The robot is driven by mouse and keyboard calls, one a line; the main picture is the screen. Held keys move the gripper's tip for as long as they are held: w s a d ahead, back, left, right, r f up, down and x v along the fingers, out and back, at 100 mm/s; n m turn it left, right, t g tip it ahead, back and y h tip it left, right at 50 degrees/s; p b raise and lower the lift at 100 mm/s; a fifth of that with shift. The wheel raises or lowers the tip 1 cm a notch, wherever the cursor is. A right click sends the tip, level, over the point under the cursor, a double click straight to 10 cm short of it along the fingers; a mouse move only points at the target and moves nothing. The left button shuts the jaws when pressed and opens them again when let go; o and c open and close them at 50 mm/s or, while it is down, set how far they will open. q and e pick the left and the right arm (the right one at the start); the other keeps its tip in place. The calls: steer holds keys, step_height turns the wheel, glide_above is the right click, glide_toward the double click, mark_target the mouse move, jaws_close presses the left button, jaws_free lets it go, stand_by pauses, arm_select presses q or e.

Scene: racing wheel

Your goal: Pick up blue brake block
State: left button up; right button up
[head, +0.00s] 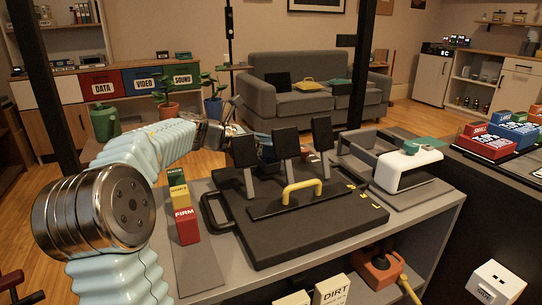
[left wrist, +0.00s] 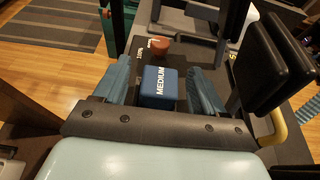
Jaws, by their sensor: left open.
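The blue brake block (left wrist: 158,85), marked MEDIUM, sits in the left wrist view between the two blue-grey fingers of my left gripper (left wrist: 163,92). The fingers are open, with a gap showing on each side of the block. In the head view my left gripper (head: 235,122) reaches in from the left, just behind the pedals. The blue block cannot be clearly made out there, as the pedals and gripper are in the way. My right gripper is not in view.
The black pedal set (head: 300,208) with a yellow handle (head: 302,187) is right of my left arm. A red FIRM block (head: 186,224), a yellow block (head: 179,195) and a green block stand in a row. A small orange-red thing (left wrist: 158,46) lies past the blue block.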

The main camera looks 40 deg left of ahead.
arm_select(q)
steer(key=shift+w+d+f, duration=0.1)
steer(key=shift+w, duration=0.05)
steer(key=c, duration=1.1)
